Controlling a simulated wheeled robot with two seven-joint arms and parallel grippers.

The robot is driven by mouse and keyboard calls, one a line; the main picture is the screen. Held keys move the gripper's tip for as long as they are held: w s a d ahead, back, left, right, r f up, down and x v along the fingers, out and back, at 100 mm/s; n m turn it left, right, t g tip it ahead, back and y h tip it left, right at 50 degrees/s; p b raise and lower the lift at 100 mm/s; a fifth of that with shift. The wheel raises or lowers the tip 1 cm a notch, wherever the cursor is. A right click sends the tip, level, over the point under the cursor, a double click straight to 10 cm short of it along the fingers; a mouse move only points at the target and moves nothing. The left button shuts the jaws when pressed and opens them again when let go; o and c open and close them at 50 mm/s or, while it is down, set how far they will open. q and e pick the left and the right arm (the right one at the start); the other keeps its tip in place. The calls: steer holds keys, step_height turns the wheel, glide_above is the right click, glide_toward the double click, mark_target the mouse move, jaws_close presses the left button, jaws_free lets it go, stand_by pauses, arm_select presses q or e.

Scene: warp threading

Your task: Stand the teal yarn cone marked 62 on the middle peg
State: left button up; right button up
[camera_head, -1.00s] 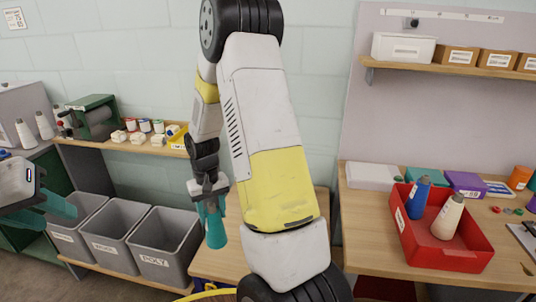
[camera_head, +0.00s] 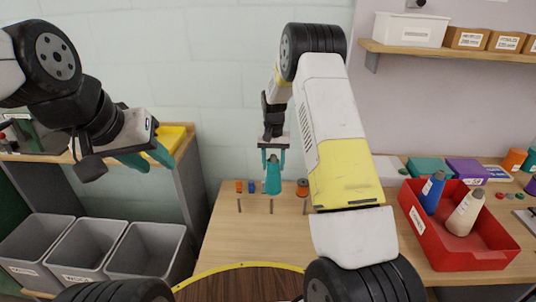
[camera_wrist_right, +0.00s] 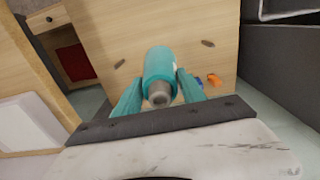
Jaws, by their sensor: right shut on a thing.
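The teal yarn cone (camera_head: 273,180) is upright in my right gripper (camera_head: 274,164), above the table at the wall. The right gripper is shut on its upper part; the number is not readable. Three short pegs stand on this table: left (camera_head: 239,205), middle (camera_head: 271,206) and right (camera_head: 305,208). In the head view the cone is in line with the middle peg, apart from it. In the right wrist view the cone (camera_wrist_right: 158,68) is between the fingers, and two pegs show beside it. My left gripper (camera_head: 157,164) is open and empty at the left.
Small orange (camera_head: 239,186), blue (camera_head: 251,187) and rust (camera_head: 302,187) spools stand at the table's back. A red tray (camera_head: 470,258) with a blue and a cream cone is at the right. Grey bins (camera_head: 145,250) stand at lower left.

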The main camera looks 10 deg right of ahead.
steer(key=shift+w+a+f, duration=0.15)
steer(key=shift+w, duration=0.2)
steer(key=shift+f, duration=6.55)
steer(key=o, duration=1.2)
